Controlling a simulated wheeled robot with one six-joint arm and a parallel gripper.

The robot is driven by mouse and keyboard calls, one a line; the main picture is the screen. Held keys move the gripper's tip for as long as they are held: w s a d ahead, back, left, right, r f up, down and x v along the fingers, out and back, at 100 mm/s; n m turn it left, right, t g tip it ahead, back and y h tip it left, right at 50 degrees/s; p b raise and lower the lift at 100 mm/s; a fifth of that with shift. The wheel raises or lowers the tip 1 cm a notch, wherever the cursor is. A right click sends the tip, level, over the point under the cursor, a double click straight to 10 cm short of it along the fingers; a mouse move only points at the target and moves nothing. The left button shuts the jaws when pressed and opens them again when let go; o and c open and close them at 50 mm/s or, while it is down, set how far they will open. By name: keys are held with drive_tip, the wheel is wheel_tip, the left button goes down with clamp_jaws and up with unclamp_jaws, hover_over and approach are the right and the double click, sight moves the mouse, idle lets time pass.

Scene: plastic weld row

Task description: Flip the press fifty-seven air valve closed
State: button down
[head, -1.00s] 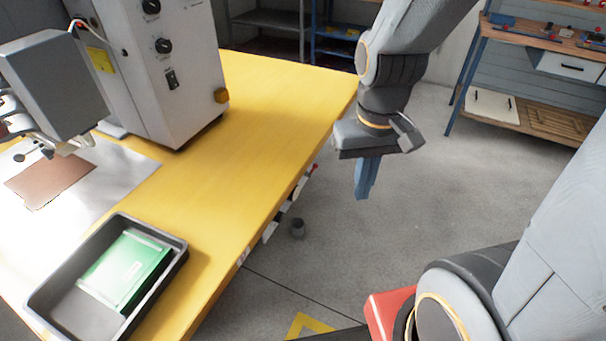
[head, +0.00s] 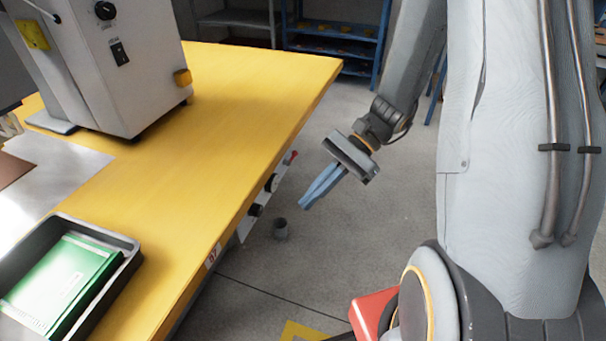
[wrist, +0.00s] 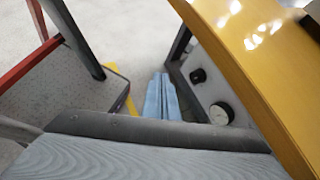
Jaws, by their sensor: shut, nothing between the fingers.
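A pale panel (head: 249,222) hangs under the yellow table's near right edge, with a small red-tipped lever (head: 291,157) at its far end. The lever's exact angle is too small to tell. A number plate, seemingly 57 (head: 213,256), is on the table edge. My gripper (head: 305,203) has its blue fingers together and empty, to the right of the panel and apart from it. In the wrist view the shut fingers (wrist: 159,82) point beside the panel (wrist: 207,90), which shows a black knob (wrist: 198,75) and a round gauge (wrist: 221,113). The red lever does not show there.
The yellow table (head: 215,130) carries a white machine (head: 130,75) and a dark tray (head: 130,258) with a green item. Blue shelving (head: 335,45) stands behind. The floor right of the table is open.

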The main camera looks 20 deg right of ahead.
sight(291, 158)
drive_tip(key=w+d+f+m+t+y+b, duration=0.2)
drive_tip(key=w+d+f+m+t+b, duration=0.3)
drive_tip(key=w+d+f+m+t, duration=0.1)
drive_tip(key=w+d+f+m+t+y+b, duration=0.2)
drive_tip(key=w+d+f+m+t+b, duration=0.2)
drive_tip(key=w+d+f+m+t, duration=0.3)
drive_tip(key=w+f+m+t, duration=0.1)
drive_tip(key=w+f, duration=0.3)
drive_tip(key=w, duration=0.1)
drive_tip(key=shift+w+d+f+y+b, duration=0.15)
drive_tip(key=shift+d+f+y+b, duration=0.05)
drive_tip(key=shift+y+b, duration=0.15)
drive_tip(key=w+a+r+b, duration=0.1)
drive_tip(key=w+a+r, duration=0.3)
drive_tip(key=w+a, duration=0.3)
drive_tip(key=shift+a+r+b, duration=0.2)
drive_tip(key=shift+a+b, duration=0.15)
drive_tip(key=shift+a, duration=0.3)
